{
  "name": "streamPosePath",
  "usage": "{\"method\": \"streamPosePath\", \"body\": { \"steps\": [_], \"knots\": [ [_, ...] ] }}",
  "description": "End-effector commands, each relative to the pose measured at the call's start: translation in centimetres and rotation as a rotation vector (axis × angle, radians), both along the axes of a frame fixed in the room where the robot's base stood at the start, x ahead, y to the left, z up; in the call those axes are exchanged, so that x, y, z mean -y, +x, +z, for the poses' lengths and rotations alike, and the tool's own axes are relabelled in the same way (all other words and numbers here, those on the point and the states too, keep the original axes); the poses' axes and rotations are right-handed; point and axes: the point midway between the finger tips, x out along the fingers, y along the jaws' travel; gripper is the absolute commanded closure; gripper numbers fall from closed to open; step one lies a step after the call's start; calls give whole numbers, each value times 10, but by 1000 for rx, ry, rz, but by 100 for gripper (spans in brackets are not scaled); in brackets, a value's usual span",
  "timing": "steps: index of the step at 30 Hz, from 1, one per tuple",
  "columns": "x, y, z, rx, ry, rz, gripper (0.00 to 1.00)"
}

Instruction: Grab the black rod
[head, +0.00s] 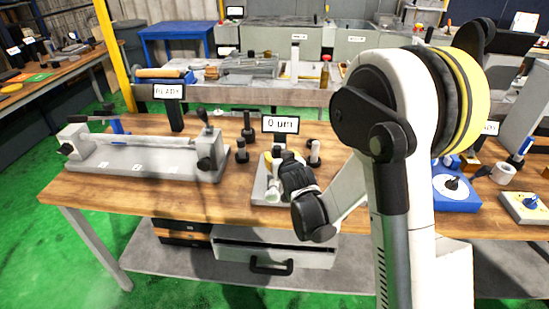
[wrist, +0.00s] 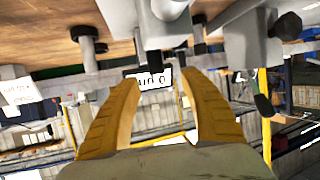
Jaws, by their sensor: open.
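Several dark upright pieces stand near the "0 µm" display (head: 281,125); I cannot tell for certain which is the black rod. A tall black one (head: 248,128) stands left of the display, with a shorter one (head: 241,152) in front of it. Another (head: 315,153), with a paler top, stands to the right. The wrist view is upside down. There, a dark upright (wrist: 197,36) shows above the right finger and a dark-collared post (wrist: 88,44) to the left. My gripper (wrist: 159,80) is open, with nothing between its yellow fingers. In the head view my wrist hides most of it.
A grey bench fixture (head: 150,160) with a black lever lies at the left of the wooden table (head: 190,204). A grey base plate (head: 262,194) is under my wrist. A blue box (head: 455,195) stands at the right. The table's front left is clear.

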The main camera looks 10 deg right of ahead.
Motion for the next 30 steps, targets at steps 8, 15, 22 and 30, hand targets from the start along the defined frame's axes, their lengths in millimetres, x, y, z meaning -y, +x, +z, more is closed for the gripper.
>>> {"method": "streamPosePath", "body": {
  "steps": [8,15,22,30],
  "knots": [
    [5,35,-16,-1,2,-2,48],
    [10,68,-29,-1,0,0,48],
    [10,74,-29,-1,0,0,48],
    [10,73,-29,-1,0,0,100]
  ]
}}
